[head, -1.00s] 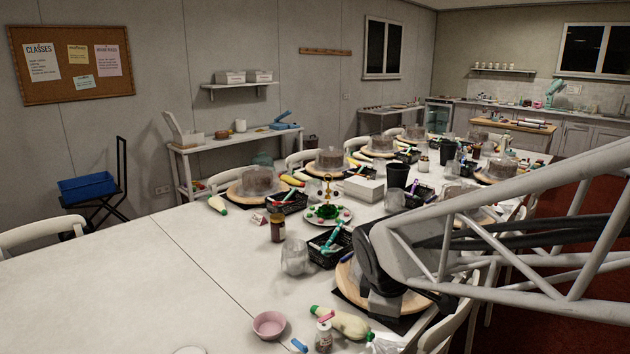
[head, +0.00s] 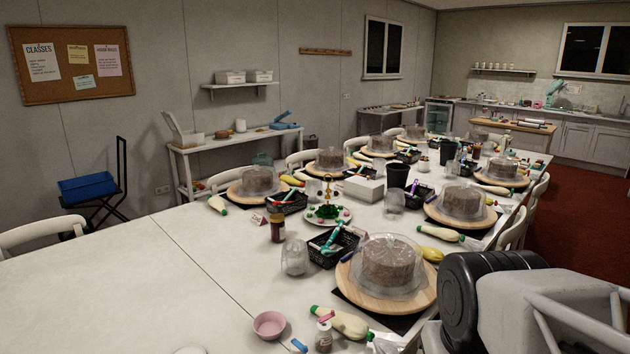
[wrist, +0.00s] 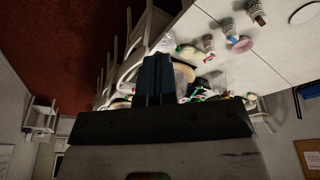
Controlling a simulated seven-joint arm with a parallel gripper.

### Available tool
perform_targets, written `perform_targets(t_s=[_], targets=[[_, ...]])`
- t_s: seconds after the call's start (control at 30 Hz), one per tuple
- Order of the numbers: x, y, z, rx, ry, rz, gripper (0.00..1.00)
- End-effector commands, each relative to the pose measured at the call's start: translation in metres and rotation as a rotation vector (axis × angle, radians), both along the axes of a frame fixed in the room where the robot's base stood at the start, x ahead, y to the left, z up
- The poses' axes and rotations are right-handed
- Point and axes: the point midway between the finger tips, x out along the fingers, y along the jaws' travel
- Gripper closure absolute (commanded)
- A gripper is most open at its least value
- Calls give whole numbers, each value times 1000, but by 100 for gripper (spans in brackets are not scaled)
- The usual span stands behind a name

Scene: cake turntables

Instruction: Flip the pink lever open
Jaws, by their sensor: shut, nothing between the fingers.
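The pink lever (head: 326,318) is a small pink piece on top of a little bottle (head: 324,338) at the near edge of the table in the head view. It looks roughly level, but it is too small to tell its exact angle. In the wrist view, small bottles (wrist: 208,45) stand at the upper right, and the lever cannot be made out clearly. My gripper (wrist: 158,60) is shut and empty, with its dark fingers together and apart from the bottles. In the head view my arm is at the lower right, and the fingertips cannot be seen.
A blue-topped item (head: 299,346) and a pink bowl (head: 269,324) stand left of the bottle. A piping bag (head: 345,323) lies just behind it. A domed cake on a wooden turntable (head: 372,296) stands behind to the right. The table's left side (head: 120,280) is clear.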

Motion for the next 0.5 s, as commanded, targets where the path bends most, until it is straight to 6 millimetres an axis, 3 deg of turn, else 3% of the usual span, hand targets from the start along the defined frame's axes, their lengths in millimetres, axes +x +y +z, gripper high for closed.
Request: perform_targets(t_s=[0.17,0.4,0.5], targets=[[0,0,0,0,0,2,100],[6,1,1,1,3,-3,63],[15,2,2,4,8,-12,63]])
